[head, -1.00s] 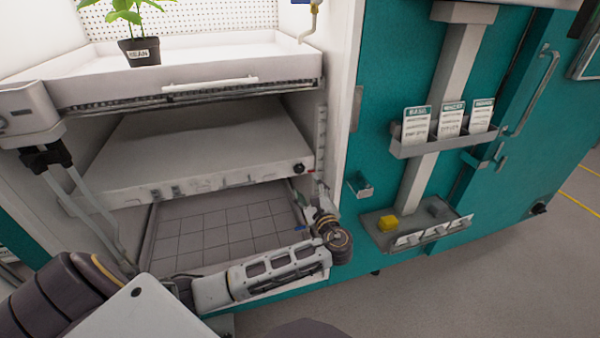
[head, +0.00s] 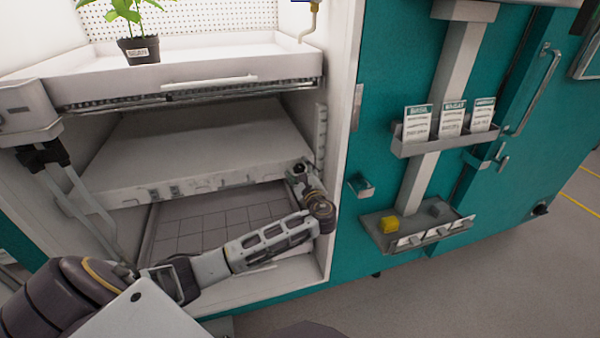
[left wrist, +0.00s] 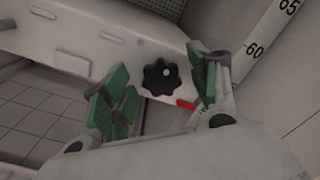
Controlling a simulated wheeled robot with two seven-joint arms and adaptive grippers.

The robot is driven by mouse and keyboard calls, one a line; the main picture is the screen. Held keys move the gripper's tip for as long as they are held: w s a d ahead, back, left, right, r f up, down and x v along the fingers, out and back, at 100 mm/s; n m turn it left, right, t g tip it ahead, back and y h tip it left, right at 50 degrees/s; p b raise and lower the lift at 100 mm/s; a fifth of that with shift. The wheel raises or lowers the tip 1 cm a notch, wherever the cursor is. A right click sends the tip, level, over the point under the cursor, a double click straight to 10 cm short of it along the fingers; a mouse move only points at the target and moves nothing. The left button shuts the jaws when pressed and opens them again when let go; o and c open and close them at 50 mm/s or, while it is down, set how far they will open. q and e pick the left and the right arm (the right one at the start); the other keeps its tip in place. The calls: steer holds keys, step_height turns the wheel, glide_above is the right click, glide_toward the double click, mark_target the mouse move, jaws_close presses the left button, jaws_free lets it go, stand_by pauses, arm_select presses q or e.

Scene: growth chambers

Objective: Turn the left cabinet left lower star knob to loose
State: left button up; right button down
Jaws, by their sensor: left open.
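A black star knob (left wrist: 162,77) with a pale dot on it sits on the front face of the white lower shelf (left wrist: 95,40), near the end of that face. My left gripper (left wrist: 160,92) is open, with its green-padded fingers on either side of the knob in the left wrist view. I see no finger touching it. In the head view the left gripper (head: 305,178) is at the right end of the shelf front and partly covers the knob. My right gripper is not in view.
A white tray (head: 210,92) with a potted plant (head: 138,48) is above the lower shelf. The cabinet's right side wall (head: 340,130) stands close to my left gripper. A ruler with numbers (left wrist: 268,38) and a small red mark (left wrist: 186,104) are near the knob.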

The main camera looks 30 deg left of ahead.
arm_select(q)
steer(key=shift+c, duration=0.4)
steer(key=c, duration=0.9)
